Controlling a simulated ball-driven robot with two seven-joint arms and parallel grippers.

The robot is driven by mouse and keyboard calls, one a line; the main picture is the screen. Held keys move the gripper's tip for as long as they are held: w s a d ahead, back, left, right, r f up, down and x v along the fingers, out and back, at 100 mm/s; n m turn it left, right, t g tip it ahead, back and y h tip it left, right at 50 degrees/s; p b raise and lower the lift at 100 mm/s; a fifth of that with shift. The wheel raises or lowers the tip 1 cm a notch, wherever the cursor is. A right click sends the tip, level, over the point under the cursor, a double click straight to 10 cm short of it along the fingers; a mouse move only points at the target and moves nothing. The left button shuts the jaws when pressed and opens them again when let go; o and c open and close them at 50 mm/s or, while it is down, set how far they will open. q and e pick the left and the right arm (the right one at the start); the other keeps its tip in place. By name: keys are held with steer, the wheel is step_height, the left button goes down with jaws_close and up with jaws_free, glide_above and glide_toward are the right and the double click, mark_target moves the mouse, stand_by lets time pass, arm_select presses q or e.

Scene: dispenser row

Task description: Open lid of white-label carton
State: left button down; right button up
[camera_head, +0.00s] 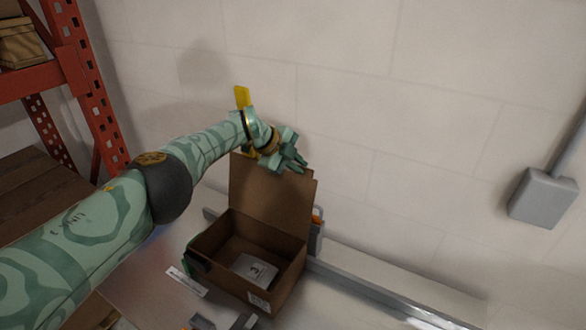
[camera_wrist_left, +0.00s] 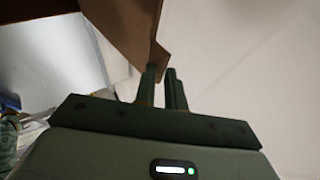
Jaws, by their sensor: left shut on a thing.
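The brown carton (camera_head: 284,291) stands at the lower middle of the head view, with a small white label (camera_head: 259,301) low on its front. Its lid (camera_head: 268,195) stands up at the back, near the wall, so the inside shows. A pale flat piece with a dark mark (camera_head: 254,270) lies inside. My left gripper (camera_head: 295,163) is at the lid's upper edge and shut on it. In the left wrist view the brown lid (camera_wrist_left: 128,24) reaches the fingers (camera_wrist_left: 164,87) from above. My right gripper is not in view.
A red-orange rack (camera_head: 82,75) with wooden shelves stands at the left. A pale block wall (camera_head: 430,120) is behind the carton. A grey rail (camera_head: 365,287) runs right from it along the wall. A grey box (camera_head: 543,197) is on the wall at the right.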

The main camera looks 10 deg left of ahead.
arm_select(q)
steer(key=shift+d+f, duration=0.2)
steer(key=shift+f, duration=0.15)
steer(key=c, duration=1.7)
jaws_free()
steer(key=shift+o, duration=0.5)
steer(key=shift+w+d, duration=0.1)
steer(key=shift+w, duration=0.1)
steer(key=shift+r, duration=0.1)
steer(key=shift+s+r, duration=0.1)
steer(key=p+v, duration=1.3)
steer(key=v, duration=0.3)
